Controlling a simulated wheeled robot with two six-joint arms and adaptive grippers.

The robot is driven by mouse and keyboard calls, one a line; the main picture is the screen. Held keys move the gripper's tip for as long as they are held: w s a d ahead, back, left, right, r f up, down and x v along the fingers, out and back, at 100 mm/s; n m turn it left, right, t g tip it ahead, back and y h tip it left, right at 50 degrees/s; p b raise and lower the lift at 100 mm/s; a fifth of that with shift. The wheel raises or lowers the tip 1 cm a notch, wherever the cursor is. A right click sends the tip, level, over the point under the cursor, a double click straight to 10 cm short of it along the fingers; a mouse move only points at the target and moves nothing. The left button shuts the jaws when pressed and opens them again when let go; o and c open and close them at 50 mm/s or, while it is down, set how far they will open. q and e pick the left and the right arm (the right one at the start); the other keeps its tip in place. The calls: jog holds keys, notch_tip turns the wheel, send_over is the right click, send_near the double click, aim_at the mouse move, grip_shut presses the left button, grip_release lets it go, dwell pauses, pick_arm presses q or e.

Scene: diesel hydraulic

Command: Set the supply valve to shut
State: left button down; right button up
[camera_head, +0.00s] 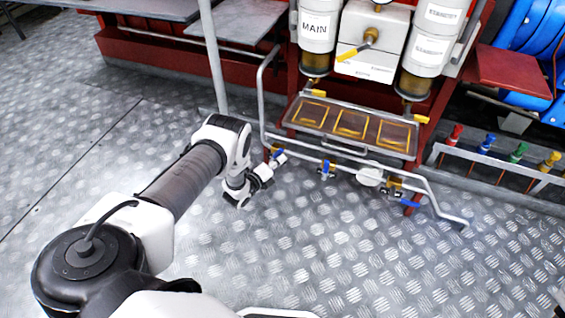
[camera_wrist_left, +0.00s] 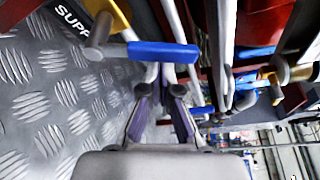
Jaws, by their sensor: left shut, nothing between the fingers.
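The supply valve has a blue lever (camera_wrist_left: 163,52) and a grey and brass body (camera_wrist_left: 103,30), beside a floor label (camera_wrist_left: 72,14) partly reading "SUPP". In the head view, the blue lever (camera_head: 278,154) shows at the left end of the low pipework, close to my left gripper (camera_head: 268,170). In the left wrist view, the fingers of my left gripper (camera_wrist_left: 160,92) are shut with nothing held. The lever lies crosswise just beyond the fingertips; whether they touch it I cannot tell. My right gripper is not in view.
Other blue-handled valves (camera_head: 327,167) sit along the low pipe, one farther right (camera_head: 405,202). A tray with yellow outlines (camera_head: 350,124) is above them, under the "MAIN" filter canister (camera_head: 316,27). A grey pipe frame (camera_head: 262,100) stands close by. The floor in front is clear.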

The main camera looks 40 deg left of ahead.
pick_arm(q)
jog(key=a+n, duration=0.1)
jog(key=a+r+n+t, duration=0.1)
jog(key=n, duration=0.1)
jog(key=shift+s+h, duration=0.2)
jog(key=shift+h, duration=0.1)
jog(key=shift+a+r, duration=0.15)
jog(key=shift+a, duration=0.1)
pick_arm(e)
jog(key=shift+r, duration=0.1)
pick_arm(q)
jog(key=shift+s, duration=0.1)
